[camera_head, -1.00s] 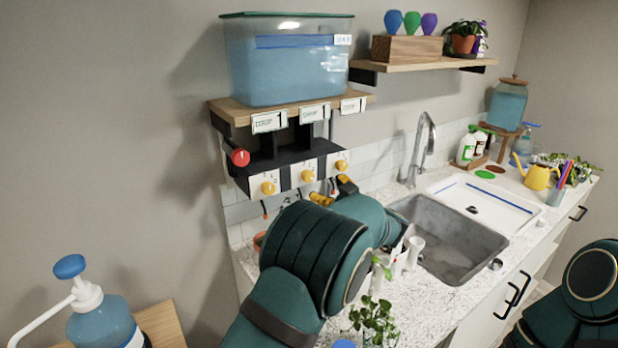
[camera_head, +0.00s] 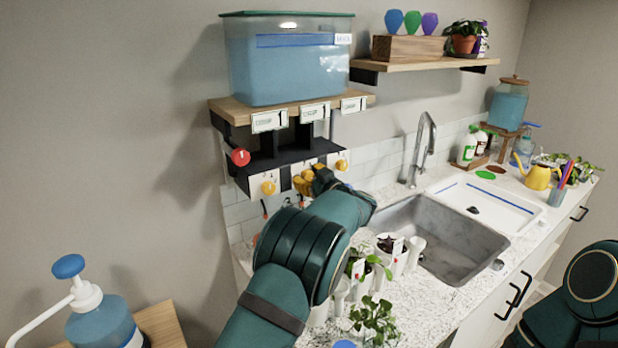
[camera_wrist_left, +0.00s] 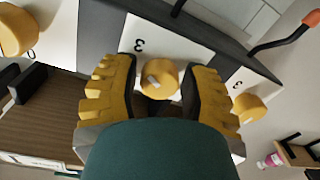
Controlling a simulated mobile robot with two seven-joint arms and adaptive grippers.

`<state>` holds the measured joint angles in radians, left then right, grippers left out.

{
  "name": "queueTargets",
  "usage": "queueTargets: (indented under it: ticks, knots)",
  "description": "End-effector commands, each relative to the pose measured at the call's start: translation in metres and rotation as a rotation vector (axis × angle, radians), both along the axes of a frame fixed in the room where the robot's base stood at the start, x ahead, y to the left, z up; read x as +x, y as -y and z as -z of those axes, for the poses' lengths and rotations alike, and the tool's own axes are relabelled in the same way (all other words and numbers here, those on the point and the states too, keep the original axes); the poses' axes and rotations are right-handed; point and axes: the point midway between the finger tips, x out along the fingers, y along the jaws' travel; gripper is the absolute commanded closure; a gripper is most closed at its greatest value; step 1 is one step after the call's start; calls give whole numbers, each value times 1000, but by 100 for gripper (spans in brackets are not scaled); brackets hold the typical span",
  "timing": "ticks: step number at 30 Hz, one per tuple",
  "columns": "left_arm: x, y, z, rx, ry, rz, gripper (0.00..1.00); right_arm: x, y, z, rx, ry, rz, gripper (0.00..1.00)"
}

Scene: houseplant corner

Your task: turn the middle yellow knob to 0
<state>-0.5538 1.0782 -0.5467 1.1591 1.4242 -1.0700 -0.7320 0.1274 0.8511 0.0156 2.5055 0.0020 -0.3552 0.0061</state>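The middle yellow knob (camera_wrist_left: 160,77) is on a white panel plate in the left wrist view, with a pale mark on its face and a printed 3 beside it. My left gripper (camera_wrist_left: 158,90) has its yellow fingers spread on either side of this knob. I cannot tell if the pads touch it. In the head view my left gripper (camera_head: 308,180) is at the middle plate and largely covers that knob. The left yellow knob (camera_head: 268,188) and the right yellow knob (camera_head: 341,165) are clear of it. My right gripper is out of view.
A red knob (camera_head: 240,157) is on the unit's left side. A blue-filled tank (camera_head: 290,75) stands on the shelf above. Potted seedlings (camera_head: 375,318) are on the counter below my left arm. The sink (camera_head: 450,240) is to the right.

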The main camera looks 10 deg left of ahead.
Motion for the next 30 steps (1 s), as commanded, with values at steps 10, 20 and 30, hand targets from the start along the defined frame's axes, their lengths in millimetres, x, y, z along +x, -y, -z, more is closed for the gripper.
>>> queueTargets:
  ticks: [10,20,30]
  knots:
    - [0,0,0,-5,5,0,100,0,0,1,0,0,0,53]
    - [0,0,1,-101,100,-1,100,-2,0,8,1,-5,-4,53]
    - [0,0,2,-313,315,0,100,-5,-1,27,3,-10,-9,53]
